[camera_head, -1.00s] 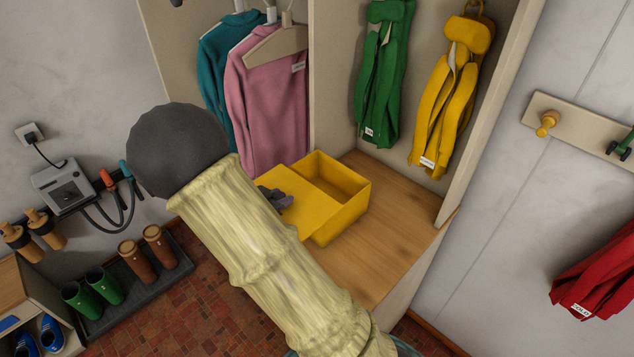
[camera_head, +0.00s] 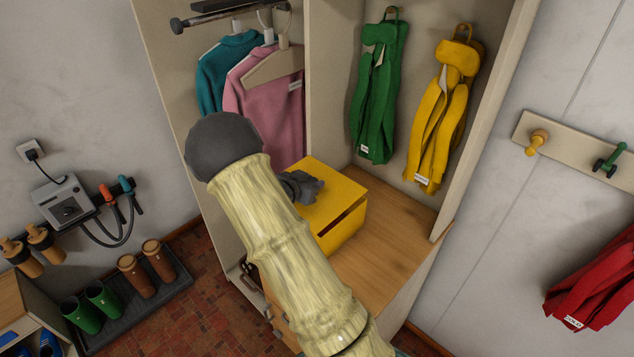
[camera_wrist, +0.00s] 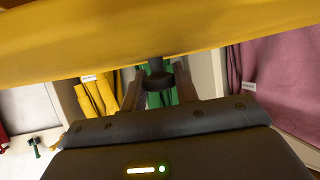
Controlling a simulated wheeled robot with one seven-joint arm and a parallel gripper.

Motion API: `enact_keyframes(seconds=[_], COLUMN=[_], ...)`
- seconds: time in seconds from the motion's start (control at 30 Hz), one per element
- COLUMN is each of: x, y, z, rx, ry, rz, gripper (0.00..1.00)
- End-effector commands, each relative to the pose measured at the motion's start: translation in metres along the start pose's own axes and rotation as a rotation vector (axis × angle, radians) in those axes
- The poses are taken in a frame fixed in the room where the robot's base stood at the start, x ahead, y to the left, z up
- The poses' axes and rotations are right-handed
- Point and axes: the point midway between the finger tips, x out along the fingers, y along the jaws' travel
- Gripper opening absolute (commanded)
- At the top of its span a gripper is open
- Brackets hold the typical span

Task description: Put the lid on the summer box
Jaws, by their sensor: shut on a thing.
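The yellow summer box (camera_head: 345,229) stands on the wooden bench of the wardrobe. Its flat yellow lid (camera_head: 338,188) is over the box opening and hides most of the inside. A dark slit shows between lid and box along the front right side, so the lid is not flush there. My gripper (camera_head: 301,187) is at the lid's left part, partly hidden by my arm. In the wrist view, the fingers (camera_wrist: 159,88) are shut on the lid's dark knob (camera_wrist: 158,80), and the lid's yellow surface (camera_wrist: 110,45) crosses the top.
The wooden bench (camera_head: 388,240) is clear right of the box. Green overalls (camera_head: 377,95) and yellow overalls (camera_head: 444,120) hang behind it. A pink sweater (camera_head: 277,110) and a teal sweater (camera_head: 220,80) hang left. The wardrobe's side panel (camera_head: 485,110) bounds the right.

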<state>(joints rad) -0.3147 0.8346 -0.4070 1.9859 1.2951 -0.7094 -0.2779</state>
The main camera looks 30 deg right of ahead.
Motion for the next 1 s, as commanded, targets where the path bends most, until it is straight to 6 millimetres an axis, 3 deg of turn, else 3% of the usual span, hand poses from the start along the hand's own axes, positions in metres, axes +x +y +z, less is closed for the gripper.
enact_keyframes(seconds=[0.1, 0.43, 0.57, 0.83, 1.0], x=[0.011, 0.014, 0.025, 0.039, 0.039], y=[0.000, -0.001, 0.001, -0.001, -0.004], z=[-0.007, -0.007, -0.014, 0.015, 0.020], rx=[0.000, 0.000, 0.000, -0.005, -0.003], ry=[0.001, 0.001, 0.001, 0.000, 0.001], rz=[0.000, -0.001, 0.002, 0.000, -0.008], gripper=[0.05, 0.05, 0.05, 0.05, 0.05])
